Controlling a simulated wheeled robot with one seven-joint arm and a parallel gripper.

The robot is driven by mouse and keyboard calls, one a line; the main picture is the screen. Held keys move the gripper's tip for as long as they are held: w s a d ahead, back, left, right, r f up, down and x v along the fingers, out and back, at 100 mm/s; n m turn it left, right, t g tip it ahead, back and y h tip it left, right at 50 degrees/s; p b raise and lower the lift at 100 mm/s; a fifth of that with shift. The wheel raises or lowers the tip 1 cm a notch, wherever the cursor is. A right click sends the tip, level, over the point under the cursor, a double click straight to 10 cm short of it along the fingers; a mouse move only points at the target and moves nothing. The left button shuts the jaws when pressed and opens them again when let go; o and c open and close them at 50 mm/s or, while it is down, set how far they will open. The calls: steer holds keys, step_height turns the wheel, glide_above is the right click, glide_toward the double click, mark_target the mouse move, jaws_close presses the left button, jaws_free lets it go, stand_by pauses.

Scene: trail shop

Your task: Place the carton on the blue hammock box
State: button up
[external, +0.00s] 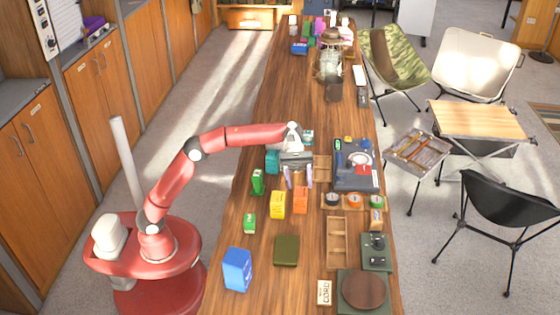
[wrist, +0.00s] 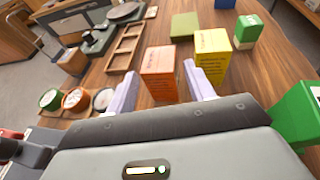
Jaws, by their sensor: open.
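My gripper (external: 299,181) is open and points down over the middle of the wooden counter. An orange carton (external: 300,203) stands upright just in front of its fingers. In the wrist view the orange carton (wrist: 160,82) shows between the two fingertips, with gaps on both sides; its lower part is clear of them. A blue box (external: 237,269), which looks like the hammock box, stands at the counter's near left. A small blue patch at the top edge of the wrist view (wrist: 224,4) seems to be it. Nothing rests on its top.
A yellow box (external: 278,205) stands beside the orange carton. Green boxes (external: 257,182) (external: 249,223) stand to the left. A flat olive pouch (external: 286,250) lies right of the blue box. A wooden tray (external: 337,243) and compasses (external: 354,200) are on the right.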

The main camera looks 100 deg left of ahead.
mark_target(301, 191)
steer(key=x, duration=0.5)
steer(key=shift+b, duration=0.35)
steer(key=c, duration=0.9)
